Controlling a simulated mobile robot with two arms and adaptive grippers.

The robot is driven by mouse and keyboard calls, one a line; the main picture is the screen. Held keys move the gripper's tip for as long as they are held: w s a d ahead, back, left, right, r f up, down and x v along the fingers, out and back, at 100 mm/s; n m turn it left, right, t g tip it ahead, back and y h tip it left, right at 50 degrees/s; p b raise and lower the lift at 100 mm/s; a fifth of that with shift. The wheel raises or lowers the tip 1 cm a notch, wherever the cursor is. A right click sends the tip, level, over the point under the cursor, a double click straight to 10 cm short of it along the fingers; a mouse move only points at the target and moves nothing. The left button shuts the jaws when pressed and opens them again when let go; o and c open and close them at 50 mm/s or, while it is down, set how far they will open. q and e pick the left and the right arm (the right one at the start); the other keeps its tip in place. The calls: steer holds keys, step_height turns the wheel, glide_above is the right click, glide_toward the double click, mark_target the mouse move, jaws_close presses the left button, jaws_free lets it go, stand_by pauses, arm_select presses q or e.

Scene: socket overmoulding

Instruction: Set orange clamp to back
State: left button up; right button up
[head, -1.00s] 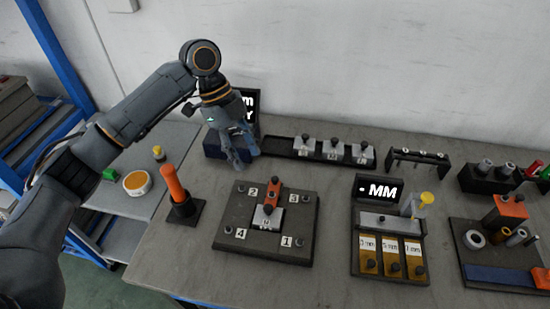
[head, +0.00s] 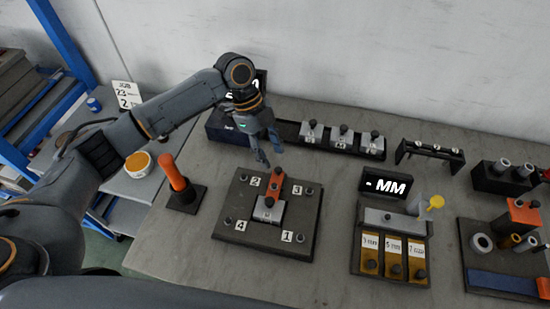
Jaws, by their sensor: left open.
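The orange clamp (head: 276,187) sits on a dark square plate (head: 232,220) with posts at its corners and labels 1 to 4. The clamp is a narrow orange bar with dark knobs, running from the back of the plate toward a grey metal block (head: 268,211) at the centre. My left gripper (head: 267,157) is open and empty, pointing down just behind and above the clamp's back end. It appears apart from the clamp. My right gripper is not in view.
An orange-handled tool (head: 175,173) stands in a black base left of the plate. A black tray with grey blocks (head: 343,137) lies behind. An MM display (head: 387,185) and a box of brown gauges (head: 394,255) are at right. Bare table lies between the plate and the gauges.

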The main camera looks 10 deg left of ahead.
mark_target(277, 169)
arm_select(q)
steer(key=x, duration=0.3)
steer(key=shift+s+d+f, duration=0.1)
steer(key=shift+f, duration=0.05)
steer(key=shift+d+f, duration=0.1)
steer(key=shift+f, duration=0.2)
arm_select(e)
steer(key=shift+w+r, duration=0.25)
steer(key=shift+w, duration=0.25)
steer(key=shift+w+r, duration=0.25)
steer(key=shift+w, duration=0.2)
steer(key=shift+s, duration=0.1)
arm_select(q)
steer(key=shift+c, duration=0.7)
jaws_close()
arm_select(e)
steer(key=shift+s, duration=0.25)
